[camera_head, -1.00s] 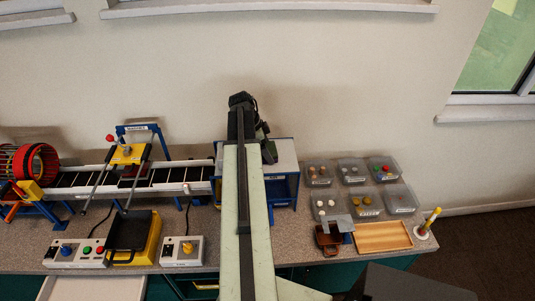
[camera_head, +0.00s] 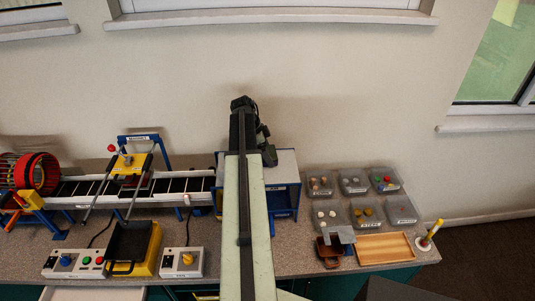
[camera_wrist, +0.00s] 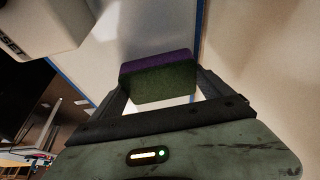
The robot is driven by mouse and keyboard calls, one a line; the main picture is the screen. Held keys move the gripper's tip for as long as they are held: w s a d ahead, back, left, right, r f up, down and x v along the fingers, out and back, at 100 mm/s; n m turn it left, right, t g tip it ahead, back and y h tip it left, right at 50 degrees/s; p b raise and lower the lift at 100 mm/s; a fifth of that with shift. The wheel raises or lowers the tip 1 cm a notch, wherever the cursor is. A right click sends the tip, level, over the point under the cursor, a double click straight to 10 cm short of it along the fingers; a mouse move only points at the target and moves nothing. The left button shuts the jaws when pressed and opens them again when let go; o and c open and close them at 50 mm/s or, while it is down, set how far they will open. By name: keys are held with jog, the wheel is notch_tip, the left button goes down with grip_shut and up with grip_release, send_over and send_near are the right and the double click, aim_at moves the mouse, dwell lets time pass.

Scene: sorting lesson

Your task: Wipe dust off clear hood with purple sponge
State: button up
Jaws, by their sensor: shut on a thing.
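My gripper (camera_wrist: 162,92) is shut on the purple sponge (camera_wrist: 158,64), whose dark green side faces the wrist camera. In the wrist view, a pale panel with blue edges (camera_wrist: 120,35) lies just beyond the sponge; I cannot tell whether they touch. In the head view, my gripper (camera_head: 266,150) is over the blue-framed box with a pale top (camera_head: 284,168), which seems to be the clear hood. My arm covers its left part. The sponge is hidden in the head view, and no dust can be made out.
A conveyor (camera_head: 90,187) with a red drum (camera_head: 38,173) stands left. Control boxes (camera_head: 183,261) and a black-and-yellow tray (camera_head: 131,246) are in front. Several clear bins (camera_head: 353,182), a wooden tray (camera_head: 384,248) and a yellow-handled tool (camera_head: 431,236) stand right. The wall is close behind.

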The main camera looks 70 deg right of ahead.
jog(key=shift+r+p, duration=2.7)
jog(key=shift+r, duration=0.25)
notch_tip(320, 180, up, 3)
jog(key=p, duration=0.3)
jog(key=shift+r, duration=0.1)
jog(key=shift+s+f, duration=0.1)
jog(key=shift+f, duration=0.1)
